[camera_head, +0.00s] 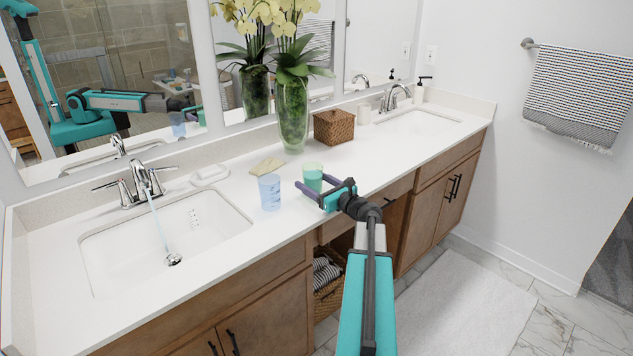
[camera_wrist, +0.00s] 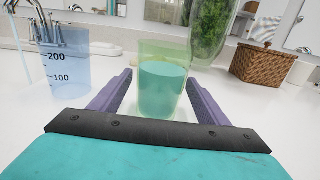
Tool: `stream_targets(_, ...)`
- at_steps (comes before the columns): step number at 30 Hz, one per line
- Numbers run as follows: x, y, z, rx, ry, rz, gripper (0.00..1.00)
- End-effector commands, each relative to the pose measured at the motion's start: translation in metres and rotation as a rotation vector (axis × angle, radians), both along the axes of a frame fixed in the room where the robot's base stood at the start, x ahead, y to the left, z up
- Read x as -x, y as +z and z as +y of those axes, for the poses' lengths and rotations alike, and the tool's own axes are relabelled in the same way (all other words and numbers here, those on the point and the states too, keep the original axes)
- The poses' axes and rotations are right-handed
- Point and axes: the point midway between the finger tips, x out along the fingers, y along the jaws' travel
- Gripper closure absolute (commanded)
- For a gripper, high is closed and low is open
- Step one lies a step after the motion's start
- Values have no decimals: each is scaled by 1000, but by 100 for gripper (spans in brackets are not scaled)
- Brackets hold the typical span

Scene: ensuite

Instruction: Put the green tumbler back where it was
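The green tumbler (camera_head: 312,177) stands upright on the white counter, to the right of a clear blue measuring cup (camera_head: 269,192). In the wrist view the green tumbler (camera_wrist: 163,80) is see-through, with a darker green fill in its lower part. My gripper (camera_head: 318,190) is at the tumbler, low over the counter. In the wrist view its two purple fingers (camera_wrist: 158,92) are spread, one on each side of the tumbler, with a gap visible on both sides. The blue cup (camera_wrist: 63,65), marked 100 and 200, stands outside the left finger.
A tall glass vase with yellow orchids (camera_head: 293,115) and a woven box (camera_head: 333,127) stand behind the tumbler. A tan cloth or sponge (camera_head: 267,167) and a white soap dish (camera_head: 209,174) lie further left. Water runs into the left sink (camera_head: 165,240). Counter right of the tumbler is clear.

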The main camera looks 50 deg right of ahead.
Motion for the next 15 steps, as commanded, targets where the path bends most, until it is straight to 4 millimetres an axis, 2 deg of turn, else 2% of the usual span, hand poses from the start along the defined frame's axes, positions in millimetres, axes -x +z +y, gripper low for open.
stream_targets(11, 1, 4, 0, 0, 0, 0, 31)
stream_targets(15, 12, 2, 1, 0, -1, 0, 31)
